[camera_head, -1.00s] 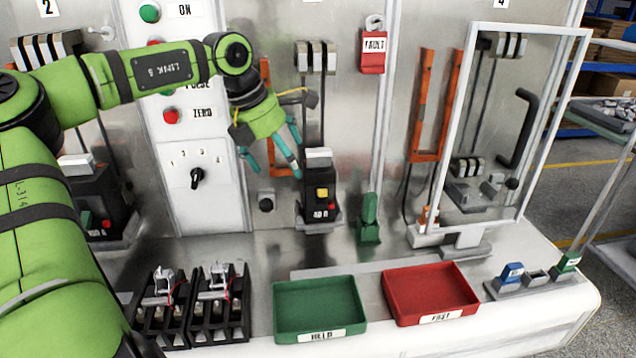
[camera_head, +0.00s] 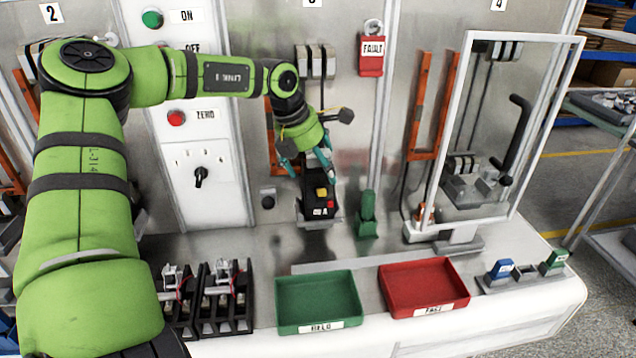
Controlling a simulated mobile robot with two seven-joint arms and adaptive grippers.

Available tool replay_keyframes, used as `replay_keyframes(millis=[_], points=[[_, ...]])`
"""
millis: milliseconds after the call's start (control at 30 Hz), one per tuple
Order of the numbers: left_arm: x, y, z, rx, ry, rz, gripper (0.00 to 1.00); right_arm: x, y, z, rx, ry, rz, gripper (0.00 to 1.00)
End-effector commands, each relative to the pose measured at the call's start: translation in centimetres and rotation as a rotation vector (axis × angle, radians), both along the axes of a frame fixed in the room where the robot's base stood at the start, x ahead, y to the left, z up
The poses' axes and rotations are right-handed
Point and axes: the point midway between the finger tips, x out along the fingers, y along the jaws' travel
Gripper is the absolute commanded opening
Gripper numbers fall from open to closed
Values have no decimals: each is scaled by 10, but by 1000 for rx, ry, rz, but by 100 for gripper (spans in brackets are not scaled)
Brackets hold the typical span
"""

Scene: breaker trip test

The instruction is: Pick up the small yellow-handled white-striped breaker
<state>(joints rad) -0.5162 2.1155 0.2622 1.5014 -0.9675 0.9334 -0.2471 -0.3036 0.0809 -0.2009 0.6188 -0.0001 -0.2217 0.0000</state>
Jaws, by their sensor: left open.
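A black breaker (camera_head: 314,206) with a yellow handle (camera_head: 321,192), a small red button and a white rating label stands at the panel's middle bay. Its upper part is partly hidden by my gripper, so I cannot see a white stripe on it. My left gripper (camera_head: 309,163) points down at the breaker's top, with its teal fingers apart, one to each side of the upper part. I cannot tell whether the fingers touch it. My right gripper is not in view.
A green tray (camera_head: 319,325) and a red tray (camera_head: 424,307) lie in front on the bench. Black racks (camera_head: 206,327) stand to their left. A green post (camera_head: 367,215) is close right of the breaker. A framed clear door (camera_head: 461,110) stands further right.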

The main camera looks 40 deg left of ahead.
Motion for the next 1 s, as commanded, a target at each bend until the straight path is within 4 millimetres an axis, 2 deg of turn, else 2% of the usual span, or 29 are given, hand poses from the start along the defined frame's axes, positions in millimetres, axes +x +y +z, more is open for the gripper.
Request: replay_keyframes(millis=[100,333,367,400,467,500,533,567,1000], points=[[3,-1,-7,0,1,0,100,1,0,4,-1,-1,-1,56],[3,-1,-8,1,-1,0,100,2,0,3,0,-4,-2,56],[3,-1,-8,1,-1,0,92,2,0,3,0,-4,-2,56],[3,-1,-8,1,-1,0,76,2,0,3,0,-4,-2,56],[3,-1,-8,0,-1,0,52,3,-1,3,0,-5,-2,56],[3,-1,-8,0,-1,0,36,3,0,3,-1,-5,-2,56],[3,-1,-9,0,-1,0,24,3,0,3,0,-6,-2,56],[3,-1,-9,0,-1,0,16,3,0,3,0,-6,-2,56],[4,-2,-3,0,-4,-2,16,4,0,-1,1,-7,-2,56]])
